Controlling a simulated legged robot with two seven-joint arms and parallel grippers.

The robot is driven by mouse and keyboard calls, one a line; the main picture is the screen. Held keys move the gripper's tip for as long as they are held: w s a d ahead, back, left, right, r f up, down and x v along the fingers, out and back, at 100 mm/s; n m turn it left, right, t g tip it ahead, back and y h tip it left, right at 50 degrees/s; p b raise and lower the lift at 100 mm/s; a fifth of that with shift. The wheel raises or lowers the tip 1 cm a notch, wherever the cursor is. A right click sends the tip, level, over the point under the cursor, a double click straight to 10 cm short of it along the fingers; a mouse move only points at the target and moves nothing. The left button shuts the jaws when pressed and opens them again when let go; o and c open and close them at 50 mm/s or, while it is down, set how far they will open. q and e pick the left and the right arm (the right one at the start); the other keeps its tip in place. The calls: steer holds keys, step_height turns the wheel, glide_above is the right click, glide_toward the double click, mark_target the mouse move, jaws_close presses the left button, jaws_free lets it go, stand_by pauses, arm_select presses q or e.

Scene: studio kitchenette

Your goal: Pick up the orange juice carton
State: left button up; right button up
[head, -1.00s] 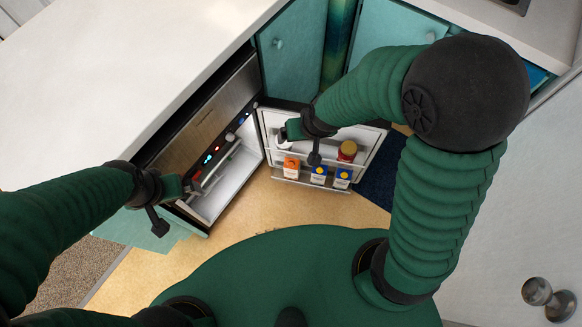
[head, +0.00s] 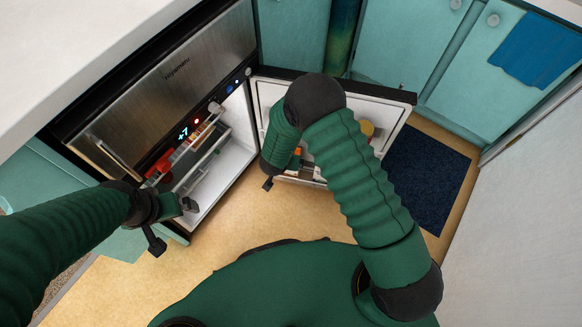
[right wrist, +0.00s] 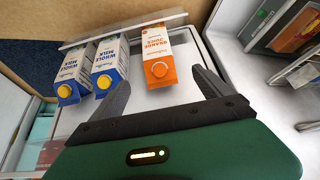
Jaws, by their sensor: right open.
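In the head view my right arm hides most of the carton, and only a bit of orange (head: 298,151) shows. My left gripper (head: 172,226) has its fingers apart and is empty, by the open fridge's front edge.
Two blue-and-white milk cartons (right wrist: 106,68) stand left of the juice in the same rack. The fridge door (head: 395,112) is open, and a yellow-lidded jar (head: 367,128) is on it. The fridge interior (head: 228,170) is open at left.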

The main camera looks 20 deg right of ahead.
steer(key=b+x, duration=0.4)
steer(key=x, duration=0.6)
steer(key=shift+d+f+b, duration=0.1)
steer(key=shift+b, duration=0.2)
steer(key=b+x, duration=0.4)
steer(key=x, duration=0.1)
steer(key=shift+s+f, duration=0.1)
jaws_close()
